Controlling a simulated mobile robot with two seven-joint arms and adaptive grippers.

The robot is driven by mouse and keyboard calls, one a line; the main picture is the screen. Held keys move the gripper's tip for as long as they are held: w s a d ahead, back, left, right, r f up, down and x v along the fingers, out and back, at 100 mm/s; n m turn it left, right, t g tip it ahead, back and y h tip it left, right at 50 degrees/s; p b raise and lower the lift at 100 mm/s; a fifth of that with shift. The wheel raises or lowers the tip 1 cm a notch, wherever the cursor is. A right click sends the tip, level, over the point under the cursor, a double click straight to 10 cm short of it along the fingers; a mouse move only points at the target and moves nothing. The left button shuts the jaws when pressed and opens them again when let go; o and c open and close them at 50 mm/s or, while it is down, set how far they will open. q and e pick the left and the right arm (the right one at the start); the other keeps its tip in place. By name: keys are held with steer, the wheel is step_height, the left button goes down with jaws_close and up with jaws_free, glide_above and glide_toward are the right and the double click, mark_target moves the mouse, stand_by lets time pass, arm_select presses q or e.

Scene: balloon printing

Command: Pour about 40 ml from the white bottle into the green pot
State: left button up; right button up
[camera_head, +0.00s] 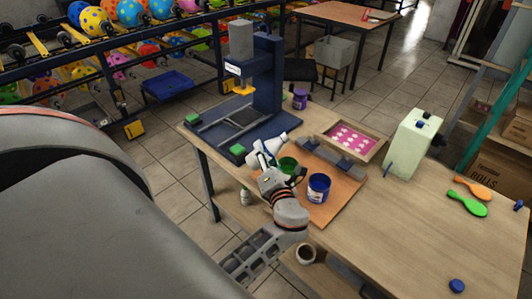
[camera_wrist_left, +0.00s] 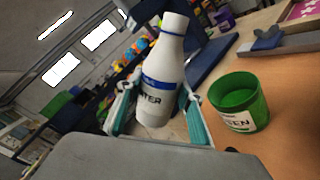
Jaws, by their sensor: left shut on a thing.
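The white bottle (camera_wrist_left: 165,70), with a blue band and a partly readable label, is in my left gripper (camera_wrist_left: 155,112), which is shut on it with a finger on each side. In the head view the bottle (camera_head: 273,146) leans, its neck up and to the right. I cannot tell whether its top is open. The green pot (camera_head: 287,165) stands upright on the orange-brown board, just beside my left gripper (camera_head: 264,165) and partly hidden by it. In the wrist view the green pot (camera_wrist_left: 240,103) is right of the bottle, apart from it. My right gripper is out of view.
A blue pot (camera_head: 318,187) stands right of the green pot. Behind are a pink screen frame (camera_head: 352,140), a dark blue press (camera_head: 265,75) and a purple pot (camera_head: 300,98). A pale green canister (camera_head: 410,145) stands right. The table's right front is mostly clear.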

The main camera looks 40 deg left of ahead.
arm_select(q)
steer(key=shift+s+a+f+m, duration=0.15)
steer(key=shift+s+f+m, duration=0.1)
steer(key=shift+m, duration=0.5)
steer(key=shift+s+a+f+m, duration=0.1)
steer(key=shift+a+f+m, duration=0.1)
steer(key=shift+m, duration=0.55)
steer(key=shift+s+f+m, duration=0.1)
steer(key=shift+f+m, duration=0.3)
steer(key=shift+m, duration=0.45)
steer(key=shift+f+m, duration=0.35)
steer(key=shift+m, duration=0.5)
stand_by(1.2)
steer(key=r+n, duration=0.1)
steer(key=n, duration=0.1)
steer(key=shift+r+n, duration=0.1)
steer(key=shift+n, duration=0.2)
steer(key=shift+w+d+r+n, duration=0.2)
steer(key=shift+r+n, duration=0.1)
steer(key=shift+n, duration=0.55)
steer(key=shift+w+d+r+n, duration=0.15)
steer(key=shift+r+n, duration=0.1)
steer(key=shift+n, duration=0.6)
steer(key=shift+a, duration=0.1)
